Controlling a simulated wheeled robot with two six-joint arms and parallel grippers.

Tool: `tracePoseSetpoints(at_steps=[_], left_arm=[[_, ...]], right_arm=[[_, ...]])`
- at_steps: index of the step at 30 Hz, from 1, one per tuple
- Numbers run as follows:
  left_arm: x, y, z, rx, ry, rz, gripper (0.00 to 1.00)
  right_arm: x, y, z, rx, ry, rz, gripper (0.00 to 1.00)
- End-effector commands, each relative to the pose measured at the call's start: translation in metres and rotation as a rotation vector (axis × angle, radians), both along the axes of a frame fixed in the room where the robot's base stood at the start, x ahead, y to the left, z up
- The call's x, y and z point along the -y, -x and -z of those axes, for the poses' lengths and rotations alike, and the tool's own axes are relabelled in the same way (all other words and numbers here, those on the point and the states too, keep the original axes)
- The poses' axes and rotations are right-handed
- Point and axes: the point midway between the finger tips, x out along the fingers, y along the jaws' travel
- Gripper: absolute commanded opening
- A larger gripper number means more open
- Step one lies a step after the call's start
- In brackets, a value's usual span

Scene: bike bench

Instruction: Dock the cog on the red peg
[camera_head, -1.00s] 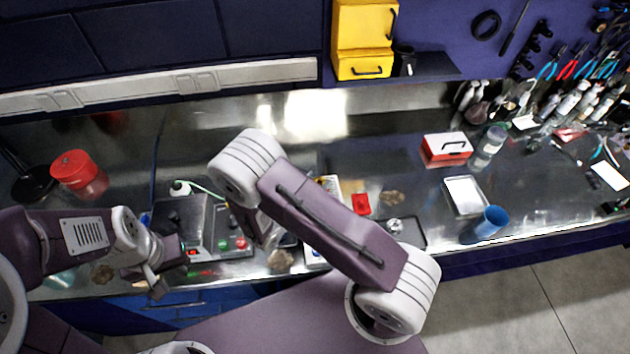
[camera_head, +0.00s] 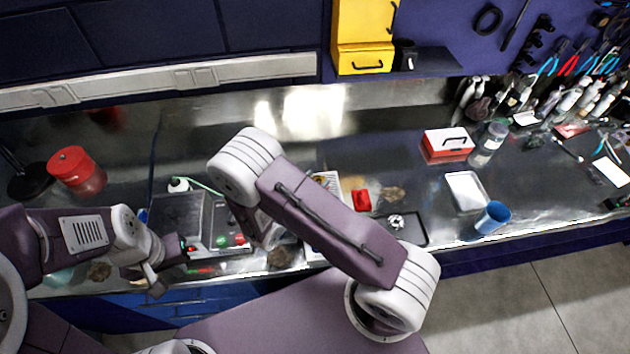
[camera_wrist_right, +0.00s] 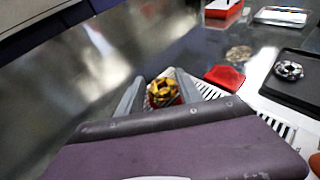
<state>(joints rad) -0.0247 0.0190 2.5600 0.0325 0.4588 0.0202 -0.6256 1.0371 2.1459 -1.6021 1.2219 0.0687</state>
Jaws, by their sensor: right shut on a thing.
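In the right wrist view, a gold-coloured cog (camera_wrist_right: 161,91) sits between the fingertips of my right gripper (camera_wrist_right: 160,93), which is shut on it. A bit of red shows just below the cog; I cannot tell whether it is a peg. In the head view, my right gripper is hidden behind its own arm. A dark board with red and green round parts (camera_head: 222,241) stands left of that arm. Which part is the red peg is unclear. My left gripper (camera_head: 155,286) is at the bench's front edge; its jaw opening is unclear.
A silver cog-like part (camera_head: 396,222) lies on a black tray (camera_head: 418,240). A red block (camera_head: 361,200) lies nearby. A blue cup (camera_head: 493,217), a pale tray (camera_head: 465,190) and a red box (camera_head: 447,146) stand to the right. A red canister (camera_head: 76,170) stands far left.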

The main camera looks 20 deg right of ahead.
Motion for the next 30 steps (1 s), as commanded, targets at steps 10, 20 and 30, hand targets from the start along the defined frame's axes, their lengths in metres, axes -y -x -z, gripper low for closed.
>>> tracePoseSetpoints(at_steps=[10,20,30], left_arm=[[0.0000,0.0000,0.0021,0.000,0.000,0.000,0.00],[0.0001,0.0000,0.0029,0.000,0.000,0.000,0.00],[0.0000,0.0001,0.0093,0.000,0.000,0.000,0.00]], right_arm=[[0.0005,0.0002,0.0004,0.000,0.000,0.000,0.00],[0.0005,0.0002,0.0015,0.000,0.000,0.000,0.00],[0.0005,0.0002,0.0086,0.000,0.000,0.000,0.00]])
